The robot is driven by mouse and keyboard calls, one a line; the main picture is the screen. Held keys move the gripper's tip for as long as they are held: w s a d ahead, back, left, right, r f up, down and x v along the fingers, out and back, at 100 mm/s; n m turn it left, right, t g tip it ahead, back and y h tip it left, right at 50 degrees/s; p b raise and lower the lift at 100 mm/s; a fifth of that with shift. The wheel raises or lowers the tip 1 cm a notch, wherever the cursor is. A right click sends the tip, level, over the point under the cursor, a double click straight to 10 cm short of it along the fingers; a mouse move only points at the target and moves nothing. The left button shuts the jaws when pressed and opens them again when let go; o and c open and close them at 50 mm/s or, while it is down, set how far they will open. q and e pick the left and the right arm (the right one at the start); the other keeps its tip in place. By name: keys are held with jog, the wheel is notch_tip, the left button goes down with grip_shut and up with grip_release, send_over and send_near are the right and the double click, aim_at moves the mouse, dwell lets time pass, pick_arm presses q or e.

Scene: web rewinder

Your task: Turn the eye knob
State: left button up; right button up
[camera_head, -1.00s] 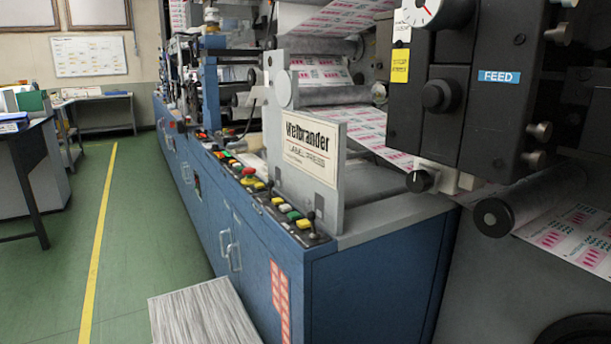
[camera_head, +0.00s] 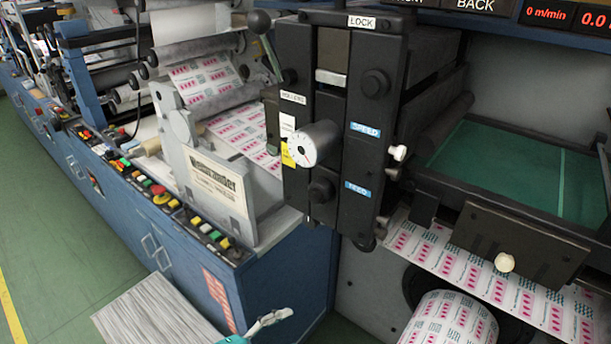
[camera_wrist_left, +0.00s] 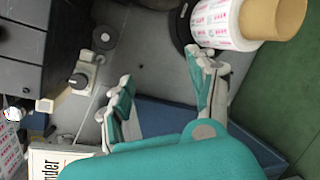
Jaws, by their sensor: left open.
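No knob carries a readable "eye" label. In the left wrist view, a small black knob with a white pointer (camera_wrist_left: 78,81) sits on a pale bracket below the dark control block. In the head view, the block carries a silver dial with a white face (camera_head: 315,144), a lower black knob (camera_head: 320,190) and an upper black knob (camera_head: 375,83). My left gripper (camera_wrist_left: 163,88) is open and empty, its teal and grey fingers apart, to the right of the small knob and not touching it. Its tip (camera_head: 268,322) shows at the bottom of the head view. My right gripper is not in view.
A printed label roll (camera_head: 455,322) lies at lower right, and also shows in the wrist view (camera_wrist_left: 218,22). The blue press cabinet (camera_head: 270,275) and a stack of sheets (camera_head: 150,310) are at lower left. Green floor (camera_head: 60,245) is clear at left.

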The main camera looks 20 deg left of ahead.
pick_arm(q)
jog(key=w+a+r+n+t+y+p, duration=0.35)
jog(key=a+r+n+p, duration=0.25)
jog(key=a+r+n, duration=0.35)
jog(key=n+p, duration=0.2)
jog(key=p, duration=0.4)
send_near(309, 222)
jog(key=shift+m+t, duration=0.25)
jog(key=shift+t, duration=0.2)
jog(key=x, duration=0.8)
jog(key=shift+w+f, duration=0.1)
jog(key=shift+f, duration=0.15)
jog(key=shift+w+d, duration=0.25)
jog(key=shift+w, duration=0.25)
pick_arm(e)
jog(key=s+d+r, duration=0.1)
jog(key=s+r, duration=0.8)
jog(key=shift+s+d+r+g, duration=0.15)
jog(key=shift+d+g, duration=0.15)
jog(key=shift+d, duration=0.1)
